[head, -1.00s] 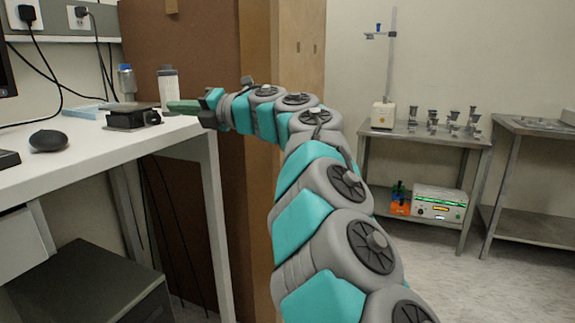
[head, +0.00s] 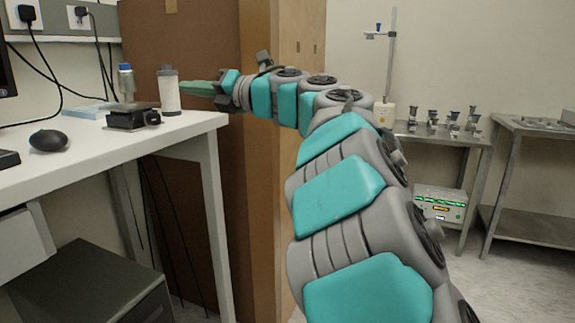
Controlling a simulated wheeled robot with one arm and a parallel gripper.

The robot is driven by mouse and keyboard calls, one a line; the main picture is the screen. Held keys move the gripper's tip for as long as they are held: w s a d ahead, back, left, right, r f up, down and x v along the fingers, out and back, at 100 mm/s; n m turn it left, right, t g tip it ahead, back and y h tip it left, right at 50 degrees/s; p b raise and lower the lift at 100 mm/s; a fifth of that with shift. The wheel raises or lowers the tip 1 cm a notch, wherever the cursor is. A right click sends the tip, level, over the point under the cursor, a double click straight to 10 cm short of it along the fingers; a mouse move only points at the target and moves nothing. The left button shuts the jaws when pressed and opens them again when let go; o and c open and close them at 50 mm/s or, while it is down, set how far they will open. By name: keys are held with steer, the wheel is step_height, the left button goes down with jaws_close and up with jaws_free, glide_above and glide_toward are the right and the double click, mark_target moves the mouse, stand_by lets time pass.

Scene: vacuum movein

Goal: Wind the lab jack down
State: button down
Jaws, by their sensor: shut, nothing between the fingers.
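The lab jack (head: 127,117) is a low black block with a small dark knob at its right end. It stands on the white bench near the bench's right end. My gripper (head: 185,88) is to the right of the jack and higher in the picture, apart from it. It points left, beside the white cylinder. Its fingers are shut and hold nothing. The jack's top looks free, with a clear blue-capped bottle (head: 126,82) showing just behind it.
The white cylinder (head: 169,92) stands between the jack and my gripper in the picture. A black mouse (head: 48,141) lies on the white bench (head: 100,148). A brown cabinet (head: 185,45) rises behind my arm. Metal tables stand at the right.

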mark_target(171, 128)
steer(key=shift+w+a+f+n+g+p, duration=0.1)
steer(key=shift+w+a+f+n+p, duration=0.5)
steer(key=shift+a+f, duration=0.4)
steer(key=shift+w+a+f+n+g+p, duration=0.1)
steer(key=shift+w+a+f+n+p, duration=0.55)
steer(key=shift+a, duration=0.6)
steer(key=shift+w+a+f+n+g+p, duration=0.1)
steer(key=shift+w+a+f+n+p, duration=0.4)
steer(key=shift+a+f, duration=0.55)
steer(key=shift+a+r, duration=0.1)
steer(key=shift+r, duration=0.05)
steer(key=shift+s+a+f+b, duration=0.1)
steer(key=shift+s+f+b, duration=0.1)
steer(key=shift+b, duration=0.2)
steer(key=shift+s+a+r+b, duration=0.1)
steer(key=shift+s+r+b, duration=0.2)
steer(key=shift+b, duration=0.25)
steer(key=shift+s+a+r+b, duration=0.1)
steer(key=shift+s+b, duration=0.1)
steer(key=shift+b, duration=0.1)
steer(key=shift+s+a+r, duration=0.1)
steer(key=shift+s+a, duration=0.05)
steer(key=shift+s, duration=0.1)
